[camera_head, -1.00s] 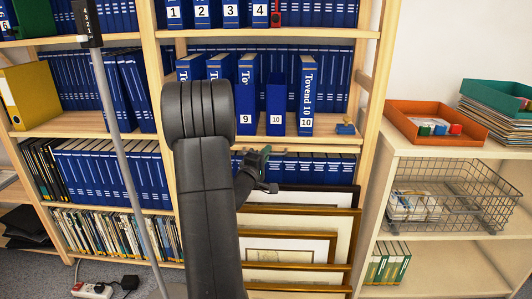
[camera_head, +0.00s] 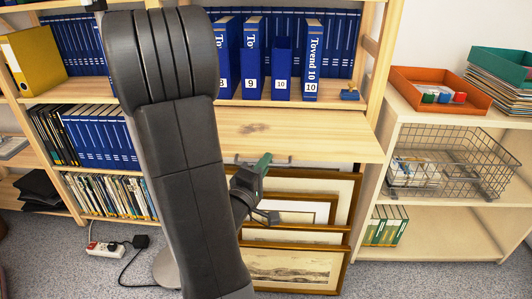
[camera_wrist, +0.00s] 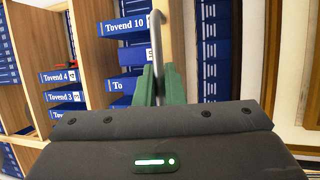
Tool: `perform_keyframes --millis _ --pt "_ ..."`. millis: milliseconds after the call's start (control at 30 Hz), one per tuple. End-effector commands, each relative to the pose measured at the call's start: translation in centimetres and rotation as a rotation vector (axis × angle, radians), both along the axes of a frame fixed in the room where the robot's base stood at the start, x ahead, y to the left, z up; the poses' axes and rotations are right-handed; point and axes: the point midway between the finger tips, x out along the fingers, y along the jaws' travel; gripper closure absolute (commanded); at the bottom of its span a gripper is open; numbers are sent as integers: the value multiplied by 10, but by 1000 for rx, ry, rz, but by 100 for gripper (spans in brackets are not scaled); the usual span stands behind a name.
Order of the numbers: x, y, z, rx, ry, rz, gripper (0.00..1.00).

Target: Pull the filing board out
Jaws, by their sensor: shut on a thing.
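The filing board (camera_head: 320,140) is a pale wooden slab. It sticks out from the shelf below the numbered blue binders, level, over the lower part of the unit. A metal bar handle (camera_head: 283,158) sits at its front edge. My gripper (camera_head: 262,162) is at that handle, under the front edge. In the wrist view, the green fingers of my gripper (camera_wrist: 161,84) are shut on the grey handle (camera_wrist: 156,38). My arm hides the left part of the board.
Framed prints (camera_head: 292,268) lean below the board. Blue binders (camera_head: 253,60) stand above it. On the right, a low shelf (camera_head: 440,112) holds an orange tray (camera_head: 405,92) and a wire basket (camera_head: 450,175). A power strip (camera_head: 106,249) lies on the floor at left.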

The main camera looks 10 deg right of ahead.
Motion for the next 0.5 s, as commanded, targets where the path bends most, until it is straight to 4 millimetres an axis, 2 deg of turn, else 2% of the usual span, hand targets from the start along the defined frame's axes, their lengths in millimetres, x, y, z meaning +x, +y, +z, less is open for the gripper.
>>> perform_keyframes --millis 167,500 --pt "-9 3 -2 2 4 0 100" --pt "-9 3 -2 2 4 0 100"
